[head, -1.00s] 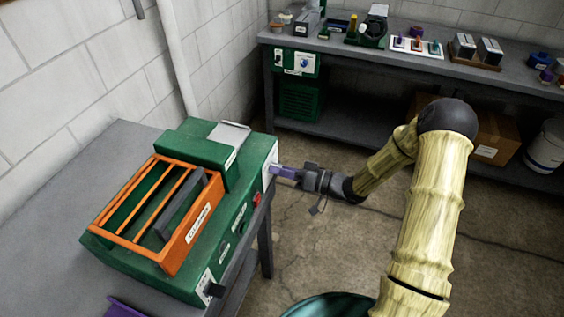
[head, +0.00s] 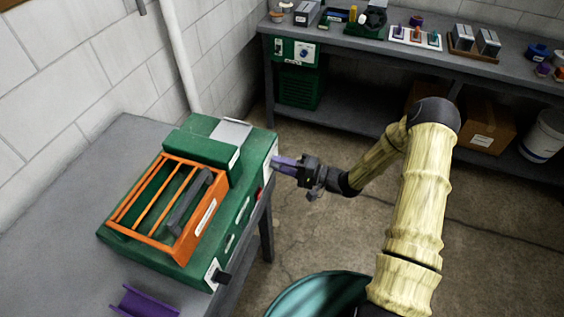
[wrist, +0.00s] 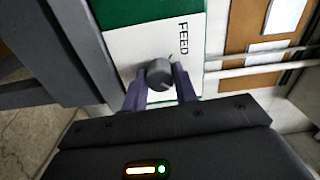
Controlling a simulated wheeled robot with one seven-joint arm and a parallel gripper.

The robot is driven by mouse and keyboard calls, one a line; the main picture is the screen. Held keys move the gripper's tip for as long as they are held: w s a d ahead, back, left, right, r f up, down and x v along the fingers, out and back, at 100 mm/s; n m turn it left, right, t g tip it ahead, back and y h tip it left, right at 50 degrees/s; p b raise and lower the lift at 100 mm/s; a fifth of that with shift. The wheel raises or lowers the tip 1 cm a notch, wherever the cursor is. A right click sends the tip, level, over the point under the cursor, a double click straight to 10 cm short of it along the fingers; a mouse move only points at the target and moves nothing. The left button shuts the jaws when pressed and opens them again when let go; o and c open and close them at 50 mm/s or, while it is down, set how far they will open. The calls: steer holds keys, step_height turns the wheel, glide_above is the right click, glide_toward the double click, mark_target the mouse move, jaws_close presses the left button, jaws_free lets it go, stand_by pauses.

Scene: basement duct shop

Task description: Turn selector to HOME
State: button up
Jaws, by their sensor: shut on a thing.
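The green machine (head: 147,250) stands on the grey bench at the left, with an orange slotted frame (head: 190,240) on top. In the wrist view a round grey selector knob (wrist: 159,73) sits on a white plate (wrist: 130,50) marked FEED; no HOME mark is readable. My gripper (wrist: 160,90) has its purple fingers on both sides of the knob, shut on it. In the head view my gripper (head: 283,165) is at the machine's right end face, and the knob is hidden there behind the fingers.
A purple trough-shaped piece (head: 146,301) lies on the bench in front of the machine. A black knob (head: 222,277) sticks out at the machine's near corner. A teal round bin (head: 318,295) stands on the floor below my arm. A second bench (head: 390,58) with several items runs along the back.

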steer(key=shift+w+m, duration=0.1)
steer(key=shift+m, duration=0.4)
steer(key=o, duration=1)
steer(key=shift+c, duration=0.2)
steer(key=shift+d, duration=0.1)
steer(key=b+v, duration=0.3)
steer(key=v, duration=1.4)
steer(key=shift+d, duration=0.15)
